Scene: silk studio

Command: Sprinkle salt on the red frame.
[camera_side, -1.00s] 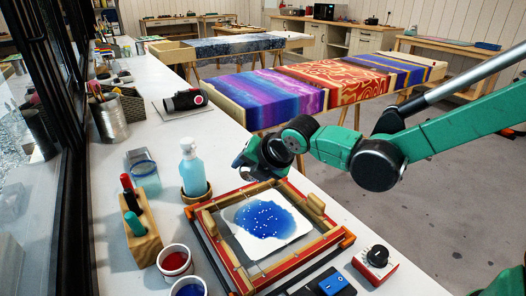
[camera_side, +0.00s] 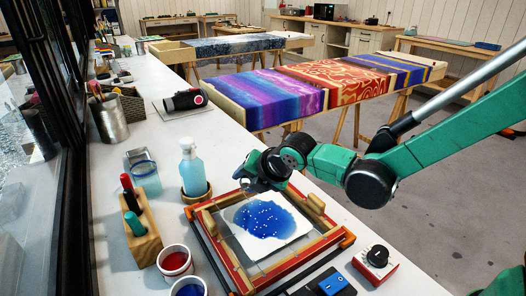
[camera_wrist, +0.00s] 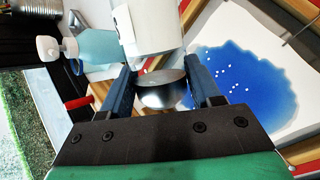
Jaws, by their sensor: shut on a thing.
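The red frame (camera_side: 236,272) lies on the white bench with a white cloth (camera_side: 300,224) stretched in it. A blue wet patch (camera_side: 262,218) with several white grains covers the cloth's middle. My gripper (camera_side: 256,180) is low above the frame's far left corner. In the wrist view my gripper (camera_wrist: 165,85) is shut on the salt shaker (camera_wrist: 155,28), a white body with a rounded metal end between the fingers. The blue patch lies right of the shaker there. The shaker is hardly visible in the side view, and its exact tilt is unclear.
A wooden marker block (camera_side: 142,238), red dye cup (camera_side: 175,262) and blue dye cup (camera_side: 188,287) stand left of the frame. A box with a black knob (camera_side: 376,262) sits to its right.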

